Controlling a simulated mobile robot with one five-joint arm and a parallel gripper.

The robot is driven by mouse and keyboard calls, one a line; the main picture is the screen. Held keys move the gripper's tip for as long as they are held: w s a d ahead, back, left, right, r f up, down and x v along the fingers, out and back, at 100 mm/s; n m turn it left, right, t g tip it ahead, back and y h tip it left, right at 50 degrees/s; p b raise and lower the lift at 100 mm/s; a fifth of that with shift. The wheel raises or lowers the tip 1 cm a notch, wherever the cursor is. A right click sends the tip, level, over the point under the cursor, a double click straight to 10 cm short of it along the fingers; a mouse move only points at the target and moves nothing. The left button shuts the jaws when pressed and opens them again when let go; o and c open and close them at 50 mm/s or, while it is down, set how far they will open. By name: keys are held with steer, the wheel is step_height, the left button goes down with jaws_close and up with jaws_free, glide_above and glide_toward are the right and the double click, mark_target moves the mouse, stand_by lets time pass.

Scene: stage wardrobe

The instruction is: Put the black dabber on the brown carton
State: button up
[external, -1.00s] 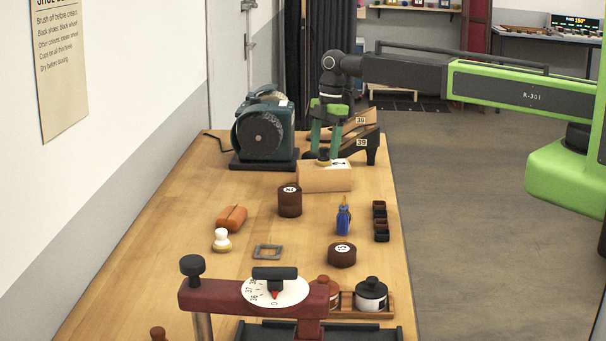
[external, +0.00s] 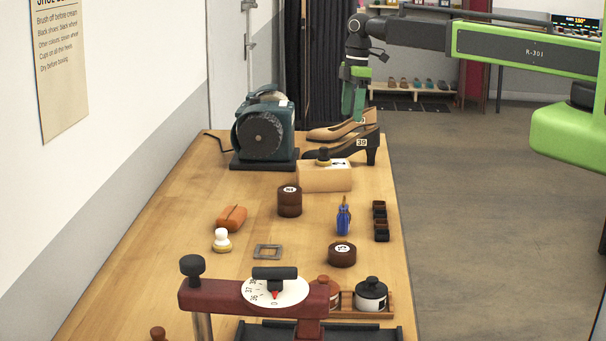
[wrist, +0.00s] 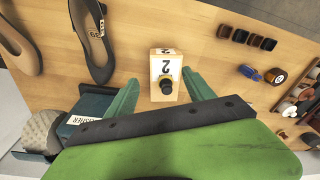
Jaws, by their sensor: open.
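The black dabber (external: 323,156), with a dark knob and a yellowish base, stands upright on top of the brown carton (external: 325,179). In the wrist view the dabber (wrist: 166,86) sits on the carton (wrist: 157,62), by the end away from the printed 2. My gripper (external: 354,118) is raised behind and to the right of the carton, in front of the shoes in the picture. In the wrist view my gripper (wrist: 161,76) is open and empty, its fingers apart on either side of the carton's image. Nothing touches the dabber but the carton.
A grinder (external: 264,130) stands left of the carton. Shoes (external: 345,145) lie behind it.

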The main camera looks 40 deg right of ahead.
steer(key=s+d+m, duration=0.6)
steer(key=d+m, duration=0.1)
steer(key=d, duration=0.2)
steer(key=s+d+m+h, duration=0.1)
steer(key=s+d+m, duration=0.5)
steer(key=d, duration=0.3)
steer(key=shift+s+d+m, duration=0.3)
steer(key=shift+s+m, duration=0.1)
steer(key=shift+s, duration=0.4)
steer(key=shift+f, duration=0.1)
step_height(320, 180, down, 10)
steer(key=b, duration=1)
steer(key=shift+f, duration=0.15)
